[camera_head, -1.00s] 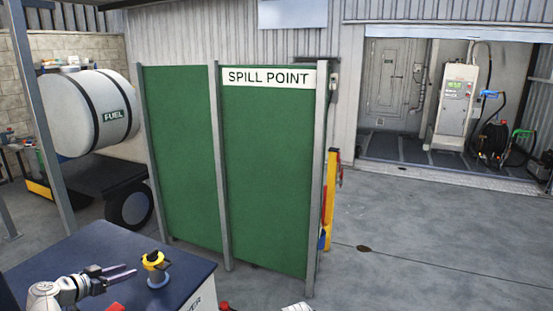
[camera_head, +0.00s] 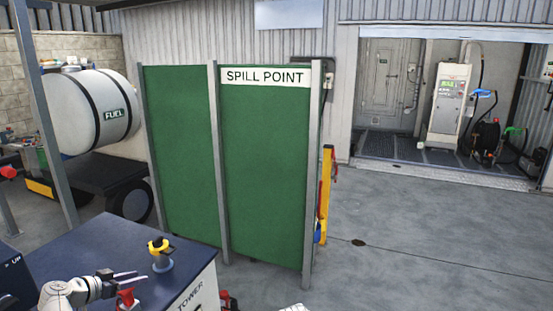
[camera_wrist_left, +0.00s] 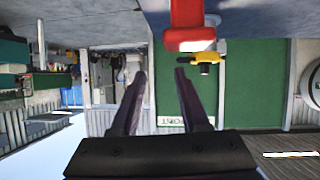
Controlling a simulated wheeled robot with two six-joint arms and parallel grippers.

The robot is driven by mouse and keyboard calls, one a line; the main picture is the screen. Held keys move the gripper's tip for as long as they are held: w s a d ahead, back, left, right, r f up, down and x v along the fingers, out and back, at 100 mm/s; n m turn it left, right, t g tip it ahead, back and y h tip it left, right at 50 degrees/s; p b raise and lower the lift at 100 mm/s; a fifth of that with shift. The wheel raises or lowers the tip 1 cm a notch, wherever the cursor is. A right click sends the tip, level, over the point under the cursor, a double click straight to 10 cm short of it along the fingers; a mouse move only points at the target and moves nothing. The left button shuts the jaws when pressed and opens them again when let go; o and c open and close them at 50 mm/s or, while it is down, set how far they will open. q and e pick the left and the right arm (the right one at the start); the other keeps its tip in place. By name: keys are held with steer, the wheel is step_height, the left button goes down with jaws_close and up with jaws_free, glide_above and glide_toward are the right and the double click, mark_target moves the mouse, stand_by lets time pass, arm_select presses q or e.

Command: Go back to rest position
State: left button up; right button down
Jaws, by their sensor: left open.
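My left gripper (camera_head: 147,276) is over the dark blue tabletop (camera_head: 88,240) at the lower left of the head view. Its two fingers are apart with nothing between them. They also show apart and empty in the left wrist view (camera_wrist_left: 160,75), which is upside down. A yellow-and-black topped item with a grey base (camera_head: 161,255) stands upright on the tabletop, just beyond the fingertips and apart from them. A red item (camera_head: 126,299) sits close beside the gripper, nearer the camera. I cannot tell whether they touch. My right gripper is not in view.
A green panel screen marked SPILL POINT (camera_head: 264,170) stands behind the table. A white fuel tank (camera_head: 90,108) on a dark trailer is at the left. A dispenser (camera_head: 448,105) and hose reel stand in the back-right bay. The concrete floor at right (camera_head: 440,240) is clear.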

arm_select(q)
steer(key=s+d+f+g, duration=0.2)
steer(key=d+f+g, duration=0.1)
steer(key=d, duration=0.5)
steer(key=s+d+f+g, duration=0.2)
steer(key=s+d+f, duration=0.1)
steer(key=d, duration=0.6)
steer(key=s+d+f+g, duration=0.2)
steer(key=d+g, duration=0.1)
steer(key=d, duration=0.5)
steer(key=s+d+f+g+y, duration=0.1)
steer(key=s+d+f+y, duration=0.1)
steer(key=s+d, duration=0.3)
steer(key=s+d+f+n+g+y, duration=0.1)
steer(key=s+d+g+y, duration=0.1)
steer(key=s+d+y, duration=0.3)
steer(key=s+d, duration=0.1)
steer(key=s, duration=0.3)
steer(key=shift+s+f+g, duration=0.3)
steer(key=shift+s+f, duration=0.05)
steer(key=shift+f, duration=0.05)
